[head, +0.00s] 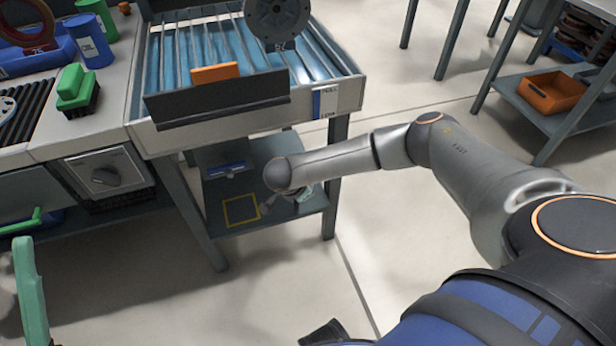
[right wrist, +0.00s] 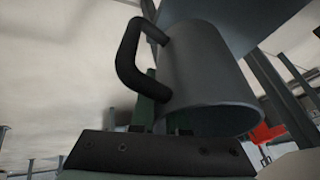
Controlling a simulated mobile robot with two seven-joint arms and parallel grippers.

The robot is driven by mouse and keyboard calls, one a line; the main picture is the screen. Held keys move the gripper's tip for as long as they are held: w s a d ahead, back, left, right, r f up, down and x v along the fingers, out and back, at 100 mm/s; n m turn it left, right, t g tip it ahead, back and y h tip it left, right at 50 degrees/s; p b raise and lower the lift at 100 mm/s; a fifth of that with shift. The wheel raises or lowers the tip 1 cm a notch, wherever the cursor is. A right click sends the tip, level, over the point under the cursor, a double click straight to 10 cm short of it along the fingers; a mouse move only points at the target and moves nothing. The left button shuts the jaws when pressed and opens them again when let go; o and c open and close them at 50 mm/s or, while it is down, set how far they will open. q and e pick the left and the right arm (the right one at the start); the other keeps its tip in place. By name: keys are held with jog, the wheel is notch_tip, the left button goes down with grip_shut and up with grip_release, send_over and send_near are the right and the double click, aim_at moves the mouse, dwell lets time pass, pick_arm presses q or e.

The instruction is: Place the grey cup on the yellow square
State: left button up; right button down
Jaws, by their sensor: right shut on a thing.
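The yellow square (head: 241,210) is an outline on the dark lower shelf under the roller conveyor in the head view, and looks empty. My right gripper (head: 303,192) is over this shelf, just right of the square and partly hidden by my forearm. The right wrist view shows it shut on the grey cup (right wrist: 205,80), a metal cup with a black handle (right wrist: 130,60). In the head view I cannot clearly make out the cup.
The conveyor (head: 340,95) stands above the shelf, with its dark front plate (head: 215,100) and an orange block (head: 215,72). A dark holder with a blue part (head: 228,170) sits behind the square. A table leg (head: 335,180) stands close right of my gripper.

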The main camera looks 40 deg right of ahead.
pick_arm(q)
jog(key=shift+s+a+f+y, duration=0.1)
jog(key=shift+a+f+y, duration=0.05)
jog(key=shift+f+y, duration=0.15)
pick_arm(e)
jog(key=shift+s+a+r, duration=0.15)
jog(key=shift+s+r, duration=0.05)
